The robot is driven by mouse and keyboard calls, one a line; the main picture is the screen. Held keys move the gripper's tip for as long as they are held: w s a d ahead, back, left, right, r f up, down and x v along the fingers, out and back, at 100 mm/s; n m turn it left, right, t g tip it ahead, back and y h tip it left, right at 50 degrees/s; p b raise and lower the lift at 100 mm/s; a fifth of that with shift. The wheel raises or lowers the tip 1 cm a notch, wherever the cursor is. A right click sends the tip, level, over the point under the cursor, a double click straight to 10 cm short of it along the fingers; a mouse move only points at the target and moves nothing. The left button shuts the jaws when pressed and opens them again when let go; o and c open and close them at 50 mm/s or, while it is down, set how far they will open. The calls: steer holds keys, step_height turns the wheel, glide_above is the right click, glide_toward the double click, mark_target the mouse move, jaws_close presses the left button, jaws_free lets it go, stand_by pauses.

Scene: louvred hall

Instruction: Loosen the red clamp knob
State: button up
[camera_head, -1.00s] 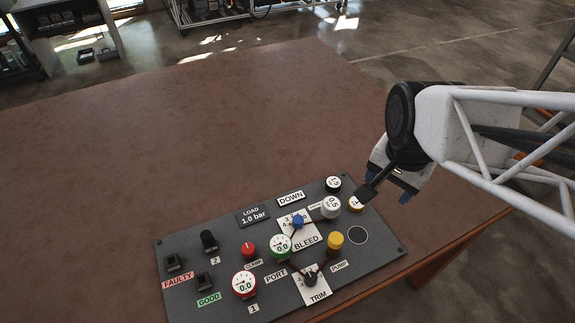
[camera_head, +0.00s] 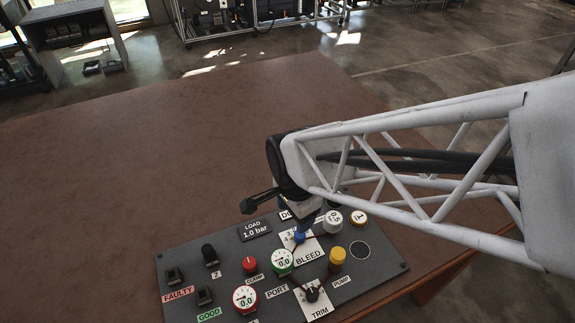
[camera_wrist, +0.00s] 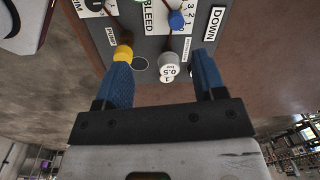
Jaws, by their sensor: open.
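The red clamp knob (camera_head: 249,264) stands on the dark control panel (camera_head: 381,272), left of the middle, behind a white round gauge with a red rim. A label partly reading CLAMP is beside it. My gripper (camera_head: 308,216) is above the panel's back edge, right of and farther back than the red knob, not touching it. In the wrist view my gripper (camera_wrist: 162,68) has its two blue fingers apart with nothing held. The red knob is not visible in the wrist view.
Near my gripper are a blue knob (camera_head: 299,237), a white 0.5 weight (camera_head: 333,220) and a yellow knob (camera_head: 337,256). A green-rimmed gauge (camera_head: 281,262) is right of the red knob. Black switches stand at the panel's left. The brown table (camera_head: 130,180) is clear behind.

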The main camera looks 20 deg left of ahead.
steer(key=m, duration=0.2)
glide_above(249, 263)
step_height(249, 263, down, 8)
steer(key=shift+f, duration=0.15)
steer(key=shift+f, duration=4.45)
steer(key=shift+f, duration=0.1)
steer(key=shift+f, duration=0.3)
jaws_close()
